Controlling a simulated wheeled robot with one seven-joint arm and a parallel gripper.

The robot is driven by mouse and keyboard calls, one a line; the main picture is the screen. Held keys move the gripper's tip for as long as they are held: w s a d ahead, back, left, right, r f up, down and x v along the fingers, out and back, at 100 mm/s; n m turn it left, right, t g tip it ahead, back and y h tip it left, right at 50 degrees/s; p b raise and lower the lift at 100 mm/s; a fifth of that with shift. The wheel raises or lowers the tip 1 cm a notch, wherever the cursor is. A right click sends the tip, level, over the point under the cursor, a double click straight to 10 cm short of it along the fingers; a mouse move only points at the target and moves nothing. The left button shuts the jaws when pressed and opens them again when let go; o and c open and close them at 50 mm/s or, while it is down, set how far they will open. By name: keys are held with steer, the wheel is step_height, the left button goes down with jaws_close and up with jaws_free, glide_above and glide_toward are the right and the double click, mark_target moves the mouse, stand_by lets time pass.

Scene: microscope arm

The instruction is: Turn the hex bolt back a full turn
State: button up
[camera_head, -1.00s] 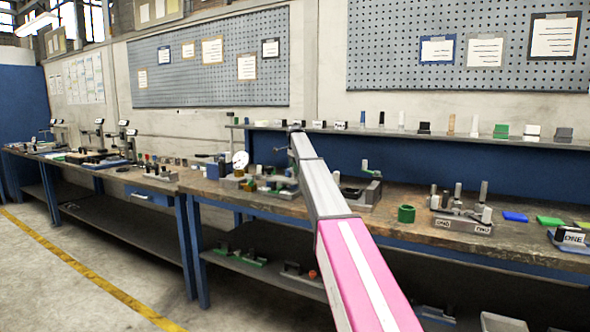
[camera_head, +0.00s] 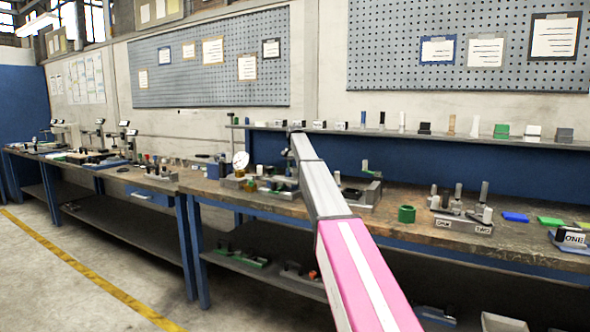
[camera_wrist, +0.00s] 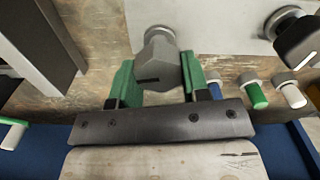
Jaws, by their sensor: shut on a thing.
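The hex bolt (camera_wrist: 158,62) shows in the wrist view as a grey faceted head with a dark slot mark on its face. My gripper (camera_wrist: 156,80) has green fingers, one on each side of the bolt head, and is shut on it. The bolt stands in front of a pale grey plate (camera_wrist: 205,22).
A dark knob (camera_wrist: 298,38) sits at the upper right in the wrist view. A green-tipped peg (camera_wrist: 254,92) and other pegs stand right of the gripper. In the head view, a green ring (camera_head: 407,214) and a block with posts (camera_head: 462,218) stand on the bench (camera_head: 385,228).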

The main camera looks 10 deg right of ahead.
steer(key=n, duration=0.5)
steer(key=shift+a+f+n, duration=0.1)
steer(key=shift+n, duration=0.2)
steer(key=n, duration=0.9)
steer(key=shift+s+a+n, duration=0.1)
steer(key=shift+a+n, duration=0.05)
steer(key=shift+n, duration=0.25)
steer(key=n, duration=0.4)
steer(key=shift+s+n, duration=0.1)
steer(key=shift+n, duration=0.2)
steer(key=n, duration=0.4)
steer(key=shift+s+n, duration=0.1)
steer(key=shift+n, duration=0.2)
steer(key=n, duration=0.5)
steer(key=shift+s, duration=0.1)
steer(key=n, duration=0.4)
steer(key=shift+n, duration=2.6)
